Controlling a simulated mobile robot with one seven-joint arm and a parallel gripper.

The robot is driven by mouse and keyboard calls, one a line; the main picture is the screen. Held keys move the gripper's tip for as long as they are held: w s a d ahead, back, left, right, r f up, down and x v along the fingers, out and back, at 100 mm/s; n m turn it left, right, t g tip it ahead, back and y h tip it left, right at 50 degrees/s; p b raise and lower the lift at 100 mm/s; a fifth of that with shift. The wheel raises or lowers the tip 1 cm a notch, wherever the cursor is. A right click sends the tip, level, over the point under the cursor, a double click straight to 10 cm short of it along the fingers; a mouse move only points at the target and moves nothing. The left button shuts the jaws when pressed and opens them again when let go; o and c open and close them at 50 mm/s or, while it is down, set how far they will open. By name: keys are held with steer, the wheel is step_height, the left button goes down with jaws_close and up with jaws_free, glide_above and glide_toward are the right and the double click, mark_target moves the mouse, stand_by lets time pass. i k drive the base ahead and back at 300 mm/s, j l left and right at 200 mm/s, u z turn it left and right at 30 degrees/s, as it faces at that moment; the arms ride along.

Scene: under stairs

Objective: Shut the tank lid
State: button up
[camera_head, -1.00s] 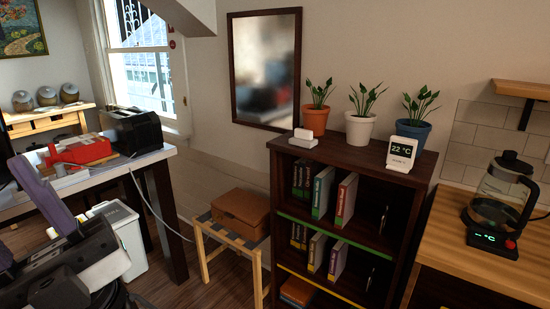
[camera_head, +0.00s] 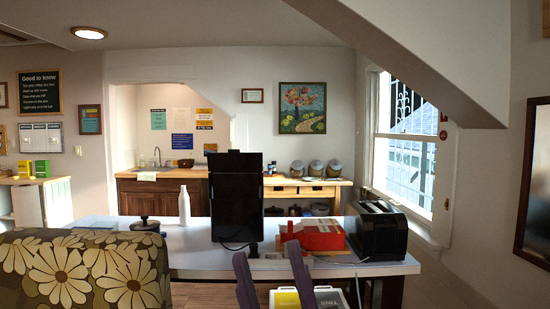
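No tank or lid can be told for sure in the head view. A tall black object (camera_head: 237,197) stands upright on the white table ahead; its top part looks like a flat panel, but I cannot tell whether it is a lid. My gripper (camera_head: 272,279) shows at the bottom centre, in front of the table's near edge. Its two purple fingers stand apart with nothing seen held between them, so it is open.
On the white table (camera_head: 195,262) are a white bottle (camera_head: 184,205), a red device (camera_head: 313,234) and a black toaster-like box (camera_head: 378,232). A flowered sofa back (camera_head: 85,275) fills the lower left. A bin (camera_head: 322,297) sits low behind my gripper. A sloping ceiling hangs upper right.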

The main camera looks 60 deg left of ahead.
mark_target(234, 160)
steer(key=z, duration=10.05)
